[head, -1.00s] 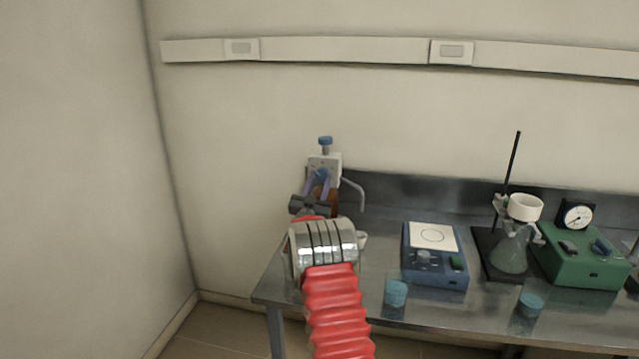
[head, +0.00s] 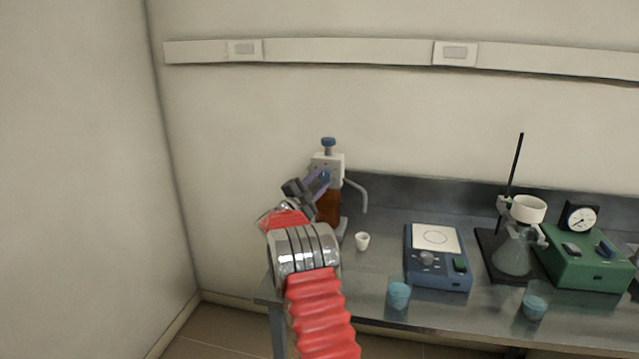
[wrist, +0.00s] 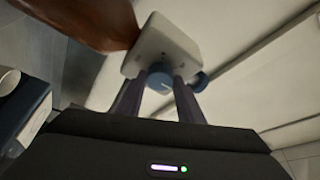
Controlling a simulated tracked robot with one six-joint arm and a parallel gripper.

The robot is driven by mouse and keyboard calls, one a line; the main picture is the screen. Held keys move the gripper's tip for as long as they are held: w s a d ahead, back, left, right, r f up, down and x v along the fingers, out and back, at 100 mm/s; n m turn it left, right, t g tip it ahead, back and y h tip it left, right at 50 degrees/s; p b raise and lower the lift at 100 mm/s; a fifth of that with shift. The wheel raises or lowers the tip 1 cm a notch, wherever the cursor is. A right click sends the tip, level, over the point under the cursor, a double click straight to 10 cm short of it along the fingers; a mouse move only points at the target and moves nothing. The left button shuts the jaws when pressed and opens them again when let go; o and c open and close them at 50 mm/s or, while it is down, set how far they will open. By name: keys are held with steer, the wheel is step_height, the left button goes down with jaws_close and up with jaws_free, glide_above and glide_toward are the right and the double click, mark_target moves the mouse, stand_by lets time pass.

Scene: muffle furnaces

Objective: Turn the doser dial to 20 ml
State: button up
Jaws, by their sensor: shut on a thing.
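The doser has a white head (head: 333,163) with a blue top knob and a side spout, on an amber bottle (head: 329,207) at the back left of the bench. Its small blue dial (head: 325,177) is on the front of the head. My gripper (head: 319,181) is at the dial, its purple fingers tilted up to the right. In the wrist view, the blue dial (wrist: 160,78) sits between the fingertips of my gripper (wrist: 159,84), which is shut on it. The white head (wrist: 170,43) is just beyond. The scale and the dial's setting are not readable.
A small white cup (head: 362,241) stands right of the bottle. Further right are a blue stirrer (head: 437,273), a blue beaker (head: 399,294), a flask stand (head: 512,150) and a green device (head: 590,262). The wall (head: 230,130) is close behind the doser.

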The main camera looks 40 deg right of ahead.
steer(key=m+y, duration=0.1)
steer(key=m, duration=0.2)
steer(key=m+g+y, duration=0.1)
steer(key=m, duration=0.3)
steer(key=shift+s+d+r+g, duration=0.1)
steer(key=shift+d+r+g, duration=0.1)
steer(key=shift+g, duration=0.1)
steer(key=m+y, duration=0.2)
steer(key=m, duration=0.2)
steer(key=shift+s+m, duration=0.1)
steer(key=shift+m, duration=0.2)
steer(key=shift+y, duration=0.3)
steer(key=o, duration=0.8)
steer(key=shift+c, duration=0.2)
steer(key=o, duration=0.3)
steer(key=shift+r, duration=0.15)
steer(key=shift+a, duration=0.1)
steer(key=shift+a+r, duration=0.1)
steer(key=shift+a, duration=0.05)
